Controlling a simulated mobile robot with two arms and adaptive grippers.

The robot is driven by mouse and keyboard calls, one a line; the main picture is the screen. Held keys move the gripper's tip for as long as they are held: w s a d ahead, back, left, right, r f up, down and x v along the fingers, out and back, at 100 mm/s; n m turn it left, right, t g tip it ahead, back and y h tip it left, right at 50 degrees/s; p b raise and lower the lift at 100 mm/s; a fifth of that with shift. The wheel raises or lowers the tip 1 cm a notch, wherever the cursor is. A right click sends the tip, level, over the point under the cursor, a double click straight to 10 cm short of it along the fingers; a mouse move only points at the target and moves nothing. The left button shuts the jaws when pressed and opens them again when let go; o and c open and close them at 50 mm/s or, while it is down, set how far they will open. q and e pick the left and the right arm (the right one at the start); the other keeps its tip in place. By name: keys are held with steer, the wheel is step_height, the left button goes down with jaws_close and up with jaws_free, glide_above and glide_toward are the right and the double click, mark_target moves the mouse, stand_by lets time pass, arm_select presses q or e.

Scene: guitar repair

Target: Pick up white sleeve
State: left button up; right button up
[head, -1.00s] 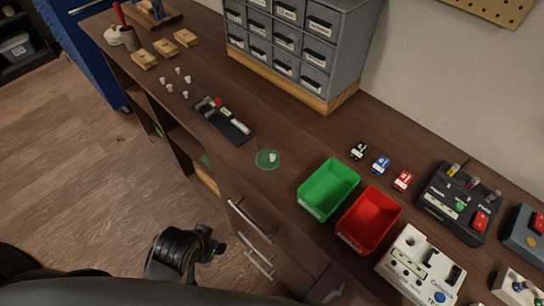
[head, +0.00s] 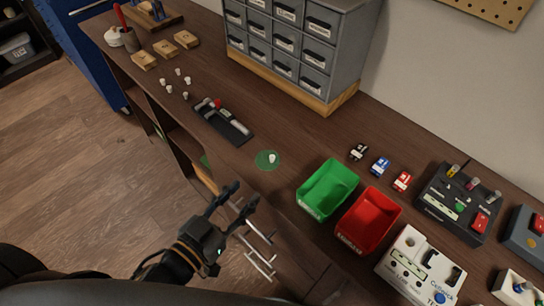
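A small white sleeve (head: 272,158) stands on a round green disc (head: 262,163) near the bench's front edge. Several similar small white pieces (head: 187,81) stand apart farther left on the bench. My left gripper (head: 244,195) is open and empty, its two fingers spread. In the picture it is below and a little left of the green disc, in front of the bench by the drawer handles. My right gripper is out of view.
A black tray (head: 236,136) with tools lies left of the disc. A green bin (head: 347,177) and a red bin (head: 382,207) stand to its right. A grey drawer cabinet (head: 351,60) stands behind. Bare wood surrounds the disc.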

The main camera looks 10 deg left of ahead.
mark_target(270, 159)
arm_select(q)
steer(key=p+x, duration=0.1)
steer(key=x, duration=0.7)
steer(key=shift+r, duration=0.1)
steer(key=shift+w+d+p, duration=0.1)
steer(key=shift+w+p, duration=0.2)
steer(key=shift+w, duration=0.25)
steer(key=x, duration=0.3)
steer(key=shift+w+r+p, duration=0.1)
steer(key=shift+w+p, duration=0.15)
steer(key=shift+p, duration=0.15)
steer(key=shift+w+d, duration=0.1)
steer(key=shift+w, duration=0.3)
steer(key=c, duration=0.8)
